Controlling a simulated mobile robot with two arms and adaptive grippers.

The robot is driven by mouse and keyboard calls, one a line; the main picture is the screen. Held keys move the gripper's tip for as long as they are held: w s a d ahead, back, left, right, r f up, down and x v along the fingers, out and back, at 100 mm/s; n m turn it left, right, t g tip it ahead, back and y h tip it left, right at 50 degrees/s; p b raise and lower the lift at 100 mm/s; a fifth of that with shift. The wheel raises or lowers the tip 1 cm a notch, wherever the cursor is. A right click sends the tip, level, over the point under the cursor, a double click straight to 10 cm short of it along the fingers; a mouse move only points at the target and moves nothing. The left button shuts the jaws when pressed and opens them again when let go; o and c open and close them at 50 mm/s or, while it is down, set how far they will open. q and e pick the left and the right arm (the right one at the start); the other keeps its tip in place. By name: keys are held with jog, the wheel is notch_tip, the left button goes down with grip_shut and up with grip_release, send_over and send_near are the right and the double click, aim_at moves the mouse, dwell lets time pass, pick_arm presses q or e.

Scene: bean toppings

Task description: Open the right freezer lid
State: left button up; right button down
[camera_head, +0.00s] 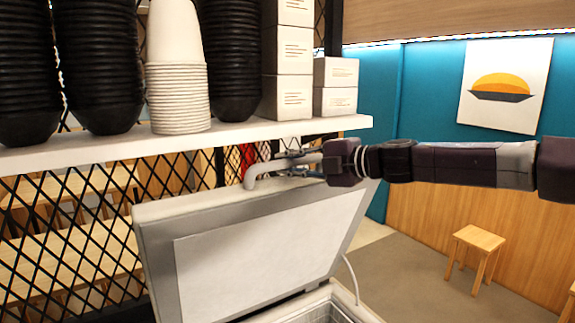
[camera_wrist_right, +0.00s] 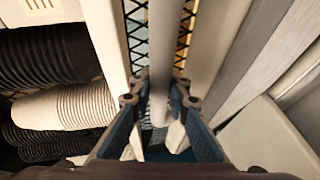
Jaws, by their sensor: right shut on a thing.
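The freezer lid (camera_head: 262,245) is raised and tilted back in the head view, with its pale inner panel facing me. Part of the open freezer body (camera_head: 335,309) shows below it at the bottom edge. A curved grey handle (camera_head: 262,172) stands on the lid's upper edge. My right gripper (camera_head: 296,164) reaches in from the right and is shut on the handle. In the right wrist view, the handle bar (camera_wrist_right: 160,85) runs between the fingers of the right gripper (camera_wrist_right: 158,88). My left gripper is not in view.
A white shelf (camera_head: 190,143) sits just above the lid and gripper, holding stacked black bowls (camera_head: 98,65), white cups (camera_head: 177,75) and white boxes (camera_head: 292,60). A black mesh partition (camera_head: 70,215) stands behind. A wooden stool (camera_head: 474,250) stands on open floor at the right.

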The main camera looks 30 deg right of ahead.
jog(key=c, duration=1.8)
grip_release()
jog(key=shift+d+f, duration=0.1)
jog(key=shift+s, duration=0.1)
jog(key=shift+s+d+r, duration=0.2)
jog(key=shift+s+r, duration=0.1)
jog(key=shift+s, duration=0.25)
jog(key=v, duration=0.3)
jog(key=shift+s+d+r, duration=0.1)
jog(key=shift+s+d, duration=0.05)
jog(key=shift+s, duration=0.2)
jog(key=shift+v, duration=3.45)
